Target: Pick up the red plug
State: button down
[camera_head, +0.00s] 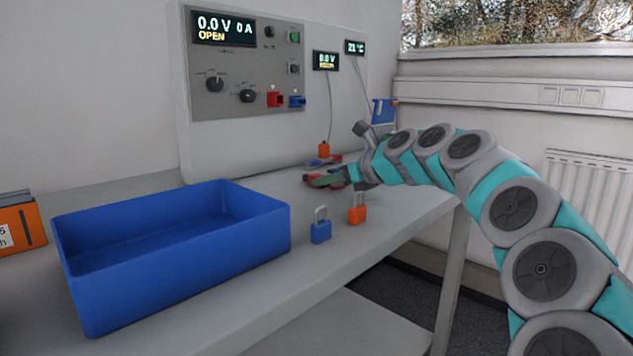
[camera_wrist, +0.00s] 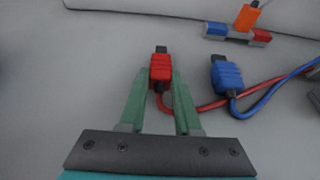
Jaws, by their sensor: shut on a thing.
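The red plug (camera_wrist: 161,70) sits between the green fingers of my gripper (camera_wrist: 160,88) in the wrist view, with its black tip pointing away from me. My gripper is shut on it, low over or at the grey bench; I cannot tell whether the plug touches the surface. A red cable runs from it to the right. In the head view my gripper (camera_head: 322,180) is at the back of the bench, and the plug is small and partly hidden there.
A blue plug (camera_wrist: 227,75) with its cable lies just right of my gripper. A red-and-blue holder (camera_wrist: 237,34) is behind it. A blue tray (camera_head: 190,255), a blue padlock (camera_head: 321,231) and an orange padlock (camera_head: 357,213) stand nearer the front. The cycler panel (camera_head: 245,75) has red and blue sockets.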

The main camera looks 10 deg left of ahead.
jog(key=shift+r, duration=0.1)
notch_tip(320, 180, up, 10)
jog(key=p, duration=0.1)
dwell(0.7)
jog(key=shift+w, duration=0.1)
jog(key=w+a+r+n+t+h+b, duration=0.2)
jog(key=w+a+r+n+t+b, duration=0.4)
jog(key=n, duration=0.7)
jog(key=shift+a+r+n+t+b, duration=0.3)
jog(key=shift+a+r+t+b, duration=0.2)
jog(key=shift+t, duration=0.2)
dwell(1.0)
